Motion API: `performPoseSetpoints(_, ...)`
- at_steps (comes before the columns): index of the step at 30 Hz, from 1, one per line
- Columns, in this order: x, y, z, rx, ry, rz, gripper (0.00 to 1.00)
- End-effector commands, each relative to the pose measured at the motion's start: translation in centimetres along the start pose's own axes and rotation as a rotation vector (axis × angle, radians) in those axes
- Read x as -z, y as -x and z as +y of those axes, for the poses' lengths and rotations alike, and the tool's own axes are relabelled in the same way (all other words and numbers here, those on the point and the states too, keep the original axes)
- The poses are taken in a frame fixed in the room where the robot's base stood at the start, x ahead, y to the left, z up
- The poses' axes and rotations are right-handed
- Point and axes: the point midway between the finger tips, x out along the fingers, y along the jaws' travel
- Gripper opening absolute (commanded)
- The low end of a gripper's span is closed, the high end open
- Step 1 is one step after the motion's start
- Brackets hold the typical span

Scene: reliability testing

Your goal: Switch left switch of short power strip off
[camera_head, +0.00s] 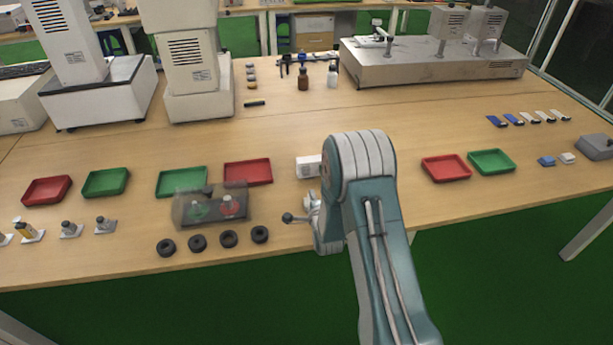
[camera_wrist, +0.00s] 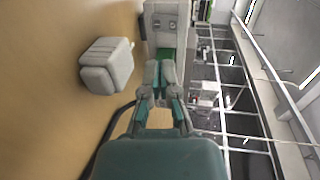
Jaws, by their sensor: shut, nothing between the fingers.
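A small white block (camera_head: 308,167) lies on the table, partly hidden behind my arm in the head view. It may be the short power strip, but its switches are not readable. My gripper (camera_wrist: 159,72) is shut and empty in the wrist view, with its fingertips together. In the head view, my arm's bulk hides most of the gripper.
Green and red trays, including a red tray (camera_head: 248,172) and a green tray (camera_head: 491,161), flank my arm. A clear-covered box (camera_head: 210,207) with green and red buttons stands left, behind black rings (camera_head: 228,239). A pale rounded box (camera_wrist: 107,65) is left of my fingers.

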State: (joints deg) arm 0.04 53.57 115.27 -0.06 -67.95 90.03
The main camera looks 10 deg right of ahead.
Motion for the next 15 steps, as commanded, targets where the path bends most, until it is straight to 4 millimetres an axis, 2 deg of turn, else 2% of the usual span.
performPoseSetpoints(10,0.0,-5.9,0.1,0.000,0.000,0.000,0.00)
performPoseSetpoints(15,0.0,-8.2,-0.8,0.000,0.000,0.000,0.00)
